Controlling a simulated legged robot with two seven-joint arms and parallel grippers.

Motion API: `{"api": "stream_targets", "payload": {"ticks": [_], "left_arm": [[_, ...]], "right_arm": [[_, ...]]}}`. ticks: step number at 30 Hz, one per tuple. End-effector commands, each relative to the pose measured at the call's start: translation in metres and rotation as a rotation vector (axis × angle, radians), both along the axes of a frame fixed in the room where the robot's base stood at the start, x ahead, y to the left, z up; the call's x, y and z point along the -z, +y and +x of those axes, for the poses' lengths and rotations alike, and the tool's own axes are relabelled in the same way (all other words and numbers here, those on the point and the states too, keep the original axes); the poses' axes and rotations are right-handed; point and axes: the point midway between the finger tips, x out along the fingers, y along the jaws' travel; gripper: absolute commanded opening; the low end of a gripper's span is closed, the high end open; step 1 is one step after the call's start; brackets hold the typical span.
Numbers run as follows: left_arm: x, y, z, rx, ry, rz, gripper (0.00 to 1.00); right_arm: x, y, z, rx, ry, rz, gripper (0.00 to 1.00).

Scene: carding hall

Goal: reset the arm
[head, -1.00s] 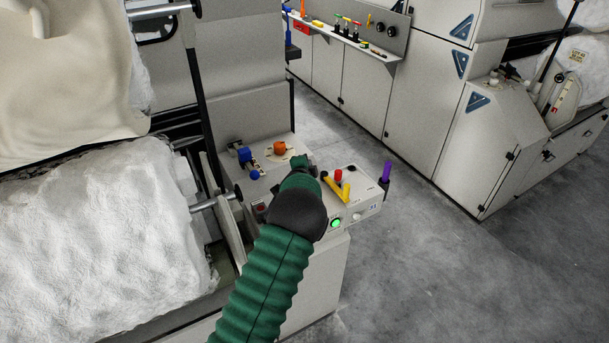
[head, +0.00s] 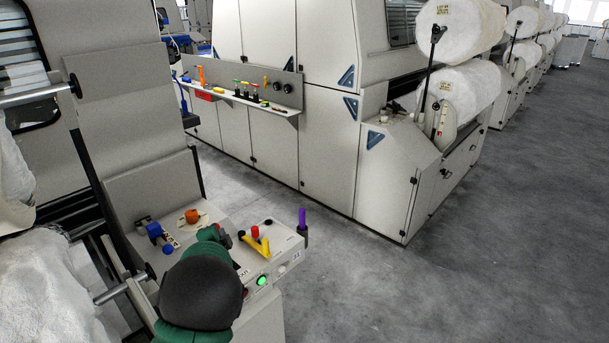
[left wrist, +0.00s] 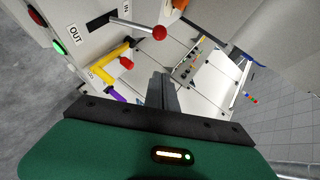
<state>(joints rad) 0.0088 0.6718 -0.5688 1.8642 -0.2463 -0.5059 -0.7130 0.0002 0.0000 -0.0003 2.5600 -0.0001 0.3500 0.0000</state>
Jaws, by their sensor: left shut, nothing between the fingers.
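My left arm comes in at the bottom of the head view, with a dark round joint and a green hand (head: 210,233) over the control panel (head: 288,243). In the left wrist view the left gripper (left wrist: 163,92) is shut and empty, its dark fingers together. Beside it is a lever with a red ball (left wrist: 160,33) at a slot marked IN and OUT. A yellow handle (left wrist: 110,62) is left of the fingers. In the head view the fingertips are hidden by the hand. My right gripper is not in view.
The panel also carries an orange knob (head: 191,216), a blue knob (head: 154,230), a lit green button (head: 262,281) and a purple handle (head: 302,217). White fibre (head: 45,300) lies at lower left. A shelf (head: 245,98) lines the machine behind. Grey floor (head: 480,270) is clear at right.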

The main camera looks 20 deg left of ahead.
Motion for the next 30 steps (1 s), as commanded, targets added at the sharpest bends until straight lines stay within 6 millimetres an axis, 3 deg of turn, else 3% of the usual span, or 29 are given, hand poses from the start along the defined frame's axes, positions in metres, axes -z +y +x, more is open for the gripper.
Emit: {"api": "stream_targets", "payload": {"ticks": [2,5,8,12,15,18,21,30], "left_arm": [[0.007,-0.011,-0.010,-0.031,0.009,-0.076,0.00],[0.027,-0.053,-0.039,-0.118,0.053,-0.300,0.00],[0.052,-0.122,-0.088,-0.225,0.148,-0.565,0.00],[0.074,-0.216,-0.172,-0.368,0.325,-0.828,0.00],[0.083,-0.261,-0.230,-0.459,0.443,-0.918,0.00],[0.088,-0.284,-0.270,-0.525,0.522,-0.954,0.00],[0.090,-0.292,-0.288,-0.557,0.555,-0.966,0.00],[0.090,-0.293,-0.290,-0.561,0.558,-0.967,0.00]], "right_arm": [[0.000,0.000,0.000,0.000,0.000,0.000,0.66],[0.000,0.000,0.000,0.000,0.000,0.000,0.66],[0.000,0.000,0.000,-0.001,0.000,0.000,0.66],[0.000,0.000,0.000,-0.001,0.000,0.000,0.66],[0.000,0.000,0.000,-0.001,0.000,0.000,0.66],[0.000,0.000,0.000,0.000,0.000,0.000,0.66],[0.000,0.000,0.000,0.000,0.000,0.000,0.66],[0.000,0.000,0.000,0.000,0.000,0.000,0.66]]}}
